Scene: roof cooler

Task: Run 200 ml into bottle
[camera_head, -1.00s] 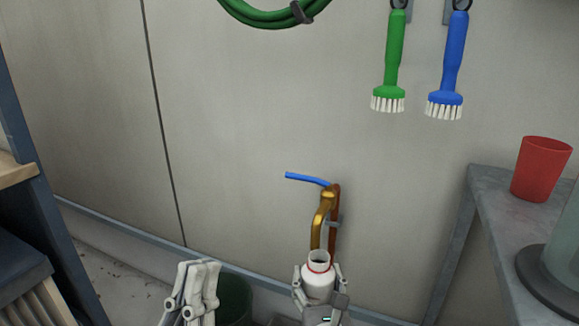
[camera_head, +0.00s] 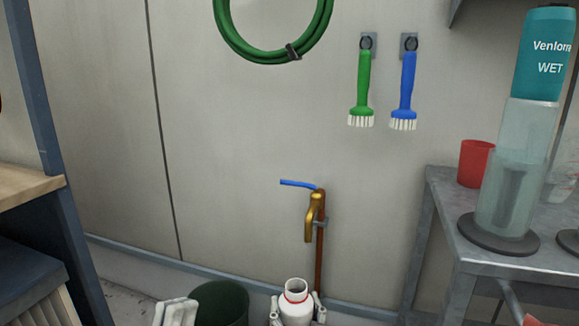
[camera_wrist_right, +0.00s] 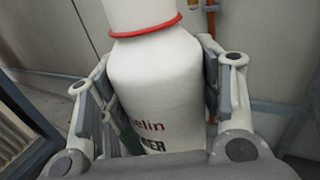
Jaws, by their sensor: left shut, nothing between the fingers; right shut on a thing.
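A white bottle (camera_head: 296,305) with a red ring at its neck and an open top stands upright at the lower edge of the head view. My right gripper (camera_head: 297,308) is shut around its body. The right wrist view shows the bottle (camera_wrist_right: 160,75) large between the fingers of my right gripper (camera_wrist_right: 158,95), with part of its lettering hidden. A brass tap (camera_head: 314,205) with a blue lever (camera_head: 298,184) sits on a copper pipe at the wall, above and slightly right of the bottle. My left gripper (camera_head: 176,312) is shut and empty at the lower left, cut by the frame edge.
A dark green bin (camera_head: 221,302) stands between my grippers. A metal table (camera_head: 490,262) at right holds a red cup (camera_head: 474,164) and a clear dispenser (camera_head: 506,195). A green hose (camera_head: 228,40) and green and blue brushes (camera_head: 363,90) hang on the wall.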

